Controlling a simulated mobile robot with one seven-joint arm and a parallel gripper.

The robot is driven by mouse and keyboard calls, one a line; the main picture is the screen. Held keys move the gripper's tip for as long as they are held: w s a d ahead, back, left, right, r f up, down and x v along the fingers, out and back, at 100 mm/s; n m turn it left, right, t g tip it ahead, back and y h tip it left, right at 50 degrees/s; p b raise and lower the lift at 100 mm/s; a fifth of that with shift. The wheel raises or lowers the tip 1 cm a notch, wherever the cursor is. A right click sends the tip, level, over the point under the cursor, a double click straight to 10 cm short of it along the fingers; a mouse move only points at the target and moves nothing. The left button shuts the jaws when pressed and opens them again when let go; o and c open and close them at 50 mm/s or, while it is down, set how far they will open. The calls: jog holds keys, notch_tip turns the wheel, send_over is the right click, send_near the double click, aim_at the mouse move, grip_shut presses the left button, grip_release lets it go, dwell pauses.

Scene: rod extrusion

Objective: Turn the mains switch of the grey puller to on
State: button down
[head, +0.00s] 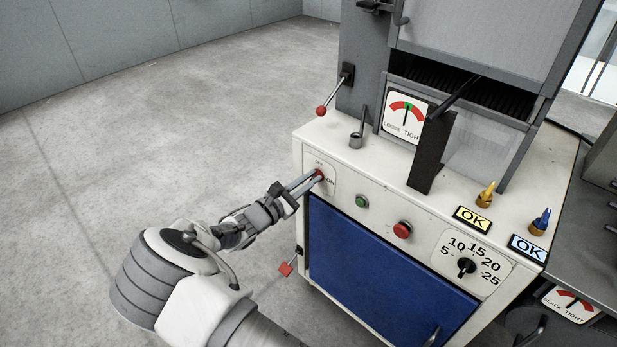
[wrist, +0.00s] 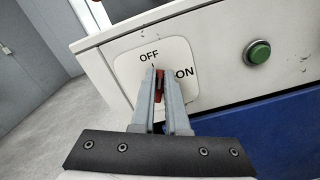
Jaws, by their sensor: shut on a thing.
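The mains switch (head: 319,174) is a small red handle on a white plate (head: 311,160) at the upper left of the grey puller's front. In the wrist view the red handle (wrist: 160,79) is between the two grey fingers of my gripper (wrist: 161,92), which is shut on it. The plate (wrist: 125,62) reads OFF above the handle and ON to its right. The handle's upper end lies close to the OFF side, but the fingers hide much of it, so its exact angle is unclear. My gripper (head: 314,180) reaches in from the lower left in the head view.
A green button (head: 361,201), a red button (head: 402,229) and a dial (head: 466,266) sit to the right on the same front. A blue door (head: 375,275) is below. A red-ended lever (head: 286,268) sticks out low at left. The floor at left is clear.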

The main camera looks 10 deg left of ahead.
jog(key=shift+s+d+f+m+b, duration=0.15)
jog(key=shift+f+m+b, duration=0.25)
jog(key=shift+m, duration=1.75)
jog(key=shift+s+d+f+m+b, duration=0.15)
jog(key=shift+m+b, duration=0.45)
jog(key=shift+m, duration=1.6)
jog(key=shift+d+f+m+b, duration=0.1)
jog(key=shift+f+m+b, duration=0.35)
jog(key=shift+m, duration=1.7)
jog(key=shift+r, duration=0.1)
jog(key=c, duration=0.9)
grip_release()
jog(key=p+v, duration=0.3)
jog(key=v, duration=1.4)
jog(key=shift+s+a, duration=0.15)
